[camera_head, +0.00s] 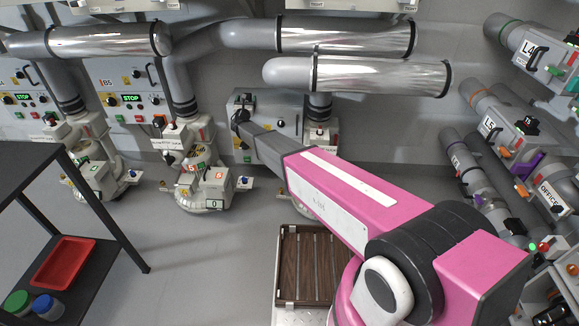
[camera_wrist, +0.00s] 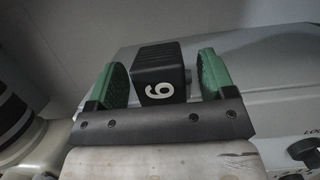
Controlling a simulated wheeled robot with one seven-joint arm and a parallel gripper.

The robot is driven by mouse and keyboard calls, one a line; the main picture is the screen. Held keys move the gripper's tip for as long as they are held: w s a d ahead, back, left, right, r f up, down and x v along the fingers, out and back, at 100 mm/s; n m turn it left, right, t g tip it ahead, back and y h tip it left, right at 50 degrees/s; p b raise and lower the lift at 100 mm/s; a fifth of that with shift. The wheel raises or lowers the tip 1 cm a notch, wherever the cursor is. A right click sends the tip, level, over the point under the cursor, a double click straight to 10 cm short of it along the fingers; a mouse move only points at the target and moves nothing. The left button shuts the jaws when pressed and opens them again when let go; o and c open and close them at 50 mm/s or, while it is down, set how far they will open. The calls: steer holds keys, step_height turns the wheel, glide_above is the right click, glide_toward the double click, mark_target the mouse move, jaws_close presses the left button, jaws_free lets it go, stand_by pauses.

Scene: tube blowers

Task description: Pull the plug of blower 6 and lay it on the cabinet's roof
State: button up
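The plug (camera_wrist: 158,72) is a black ribbed block with a white figure, 6 or an upturned 9, on its near face. It stands between the two green fingers of my gripper (camera_wrist: 163,76) in the wrist view. A clear gap shows at the right finger and a thinner one at the left, so the fingers look open around it. In the head view my gripper (camera_head: 241,116) is at the upper left of the grey cabinet (camera_head: 292,104). The plug is hard to tell from the dark gripper there. Whether it touches the cabinet (camera_wrist: 245,80) is unclear.
A grey pipe (camera_head: 350,76) runs above the cabinet, with a blower (camera_head: 318,134) to its right. The B5 panel (camera_head: 128,98) and its blower stand left. A dark shelf (camera_head: 30,165) with a red tray (camera_head: 64,262) is at the left. Open floor lies between.

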steer(key=shift+s, duration=0.1)
steer(key=r+v, duration=0.1)
steer(key=v, duration=1.7)
steer(key=shift+s+r, duration=0.35)
steer(key=shift+s, duration=0.1)
stand_by(0.6)
stand_by(0.5)
